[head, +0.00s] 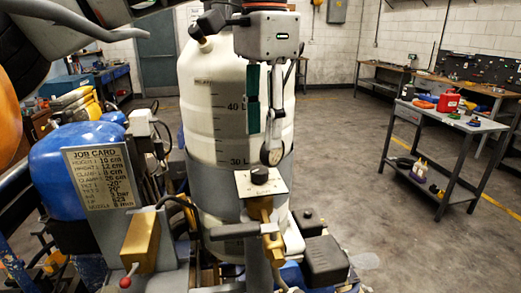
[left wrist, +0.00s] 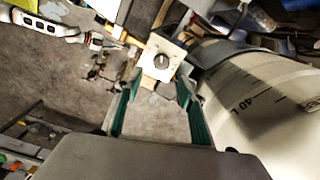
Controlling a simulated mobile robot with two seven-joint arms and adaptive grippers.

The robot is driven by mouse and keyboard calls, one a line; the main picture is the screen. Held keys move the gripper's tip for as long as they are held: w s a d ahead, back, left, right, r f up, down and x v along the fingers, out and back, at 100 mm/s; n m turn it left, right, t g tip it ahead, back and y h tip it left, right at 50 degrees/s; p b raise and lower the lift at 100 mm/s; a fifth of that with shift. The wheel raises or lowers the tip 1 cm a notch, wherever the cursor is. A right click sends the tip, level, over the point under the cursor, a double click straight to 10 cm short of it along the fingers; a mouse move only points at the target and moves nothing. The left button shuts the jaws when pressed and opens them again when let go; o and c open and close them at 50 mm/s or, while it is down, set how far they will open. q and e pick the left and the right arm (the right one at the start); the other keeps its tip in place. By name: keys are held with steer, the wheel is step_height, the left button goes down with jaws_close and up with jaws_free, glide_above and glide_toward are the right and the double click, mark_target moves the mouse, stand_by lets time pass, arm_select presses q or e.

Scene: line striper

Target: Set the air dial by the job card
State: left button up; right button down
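The air dial is a black round knob (head: 260,175) on a pale square plate (head: 278,186), in front of the tank. In the left wrist view the knob (left wrist: 161,61) shows a light pointer line; its scale is too small to read. The job card (head: 95,177) stands at the left; its small print is blurred, with a "bar" line that looks like 3 bar. My left gripper (head: 270,153) points down just above the knob. In the left wrist view its green-padded fingers (left wrist: 158,84) are apart with nothing between them.
The white tank (head: 216,115) with litre marks stands right behind the dial. A blue rounded tank (head: 75,160) and a tan lever box (head: 140,240) are to the left. A black box (head: 325,261) is low right. A cart (head: 450,122) stands on open floor at right.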

mark_target(261, 169)
arm_select(q)
steer(key=shift+w+a, duration=0.15)
steer(key=shift+w, duration=0.05)
steer(key=shift+s+f, duration=0.1)
steer(key=shift+f, duration=3.6)
steer(key=c, duration=1.1)
